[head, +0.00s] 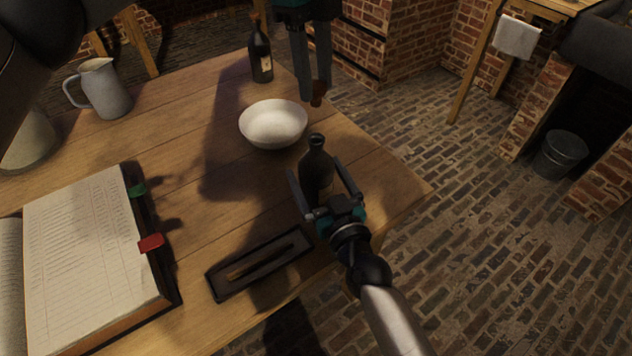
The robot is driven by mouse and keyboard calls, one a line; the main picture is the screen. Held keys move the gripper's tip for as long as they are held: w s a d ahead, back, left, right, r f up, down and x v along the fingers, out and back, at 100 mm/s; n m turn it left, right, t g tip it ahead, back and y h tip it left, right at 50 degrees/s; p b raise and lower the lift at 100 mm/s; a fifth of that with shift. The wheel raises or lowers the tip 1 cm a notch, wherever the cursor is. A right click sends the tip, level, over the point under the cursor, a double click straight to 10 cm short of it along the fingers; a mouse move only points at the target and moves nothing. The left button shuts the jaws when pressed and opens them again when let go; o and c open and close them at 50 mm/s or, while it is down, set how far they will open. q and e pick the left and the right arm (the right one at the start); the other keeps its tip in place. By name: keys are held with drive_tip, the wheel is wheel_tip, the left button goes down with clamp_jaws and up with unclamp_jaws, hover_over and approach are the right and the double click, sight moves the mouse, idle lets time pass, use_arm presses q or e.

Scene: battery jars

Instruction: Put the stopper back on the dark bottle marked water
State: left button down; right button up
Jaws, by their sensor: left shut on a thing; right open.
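A dark bottle (316,162) stands upright near the table's right edge, its mouth uncovered. No marking on it is readable from here. My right gripper (322,178) is open, its fingers on either side of this bottle's body. My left gripper (313,92) points down from the top of the view, shut on a small brown stopper (318,94). The stopper is above and apart from the bottle mouth in the picture. A second dark bottle (260,52) with a small pale label stands at the back; its top looks closed. Its label is too small to read.
A white bowl (273,123) stands just left of the near bottle. A dark tray (259,265) lies in front, an open ledger (90,262) at left, and a grey jug (102,90) at back left. The wooden table (190,180) drops off at its right edge.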

drive_tip(key=shift+w+a, duration=0.15)
drive_tip(key=shift+w, duration=0.25)
clamp_jaws()
idle(0.7)
